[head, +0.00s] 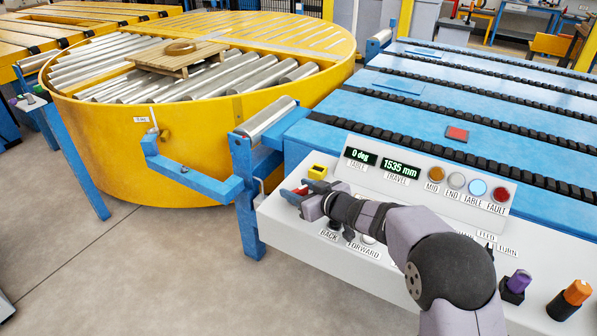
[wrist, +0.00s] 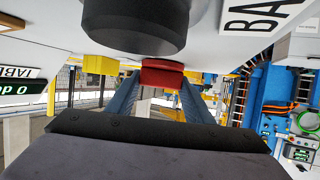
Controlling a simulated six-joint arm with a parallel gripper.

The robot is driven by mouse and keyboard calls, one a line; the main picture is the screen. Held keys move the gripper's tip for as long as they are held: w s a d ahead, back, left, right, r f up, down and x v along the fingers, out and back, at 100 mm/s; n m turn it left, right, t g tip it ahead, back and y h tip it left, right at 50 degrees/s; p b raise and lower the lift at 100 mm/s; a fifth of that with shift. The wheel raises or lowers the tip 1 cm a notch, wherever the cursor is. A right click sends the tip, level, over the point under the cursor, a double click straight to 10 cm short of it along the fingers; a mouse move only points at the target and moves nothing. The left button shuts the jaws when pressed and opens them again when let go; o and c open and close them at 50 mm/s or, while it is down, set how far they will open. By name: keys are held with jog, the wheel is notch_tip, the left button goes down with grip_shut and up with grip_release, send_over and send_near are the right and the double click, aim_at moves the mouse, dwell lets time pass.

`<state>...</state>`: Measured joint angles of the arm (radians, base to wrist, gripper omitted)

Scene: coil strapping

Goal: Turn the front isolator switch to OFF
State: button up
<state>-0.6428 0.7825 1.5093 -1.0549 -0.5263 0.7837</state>
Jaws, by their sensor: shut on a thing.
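The front isolator switch shows as a red handle (wrist: 162,74) between my gripper's two blue-grey fingers in the wrist view. My gripper (head: 299,193) is shut on this handle at the left end of the white control panel (head: 290,228) in the head view. There, only a little red shows at the fingertips, and my fingers hide most of the switch. A small yellow block (head: 317,172) stands just beyond the fingertips; it also shows in the wrist view (wrist: 100,65). No ON or OFF marking of the switch is readable, so I cannot tell its position.
Displays reading 0 deg and 1535 mm (head: 401,167) and several lamps stand behind my arm. A purple knob (head: 519,282) and an orange knob (head: 577,292) are at right. The yellow turntable (head: 215,130) lies beyond.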

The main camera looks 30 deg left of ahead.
jog(key=shift+w+r+n+g+y+p, duration=0.2)
jog(key=shift+n+g+p, duration=0.5)
jog(key=shift+p, duration=1.15)
jog(key=shift+s+r+n+g+y+p, duration=0.15)
jog(key=shift+n+g+y+p, duration=0.4)
jog(key=shift+p, duration=1.3)
jog(key=shift+f+n+g+p, duration=0.1)
jog(key=shift+n+g+p, duration=0.45)
jog(key=shift+n+g, duration=0.3)
jog(key=shift+a+f+g, duration=0.1)
jog(key=shift+g, duration=0.4)
jog(key=shift+n+g, duration=0.3)
jog(key=shift+n, duration=0.2)
jog(key=o, duration=1)
jog(key=shift+f, duration=0.1)
jog(key=shift+o, duration=0.2)
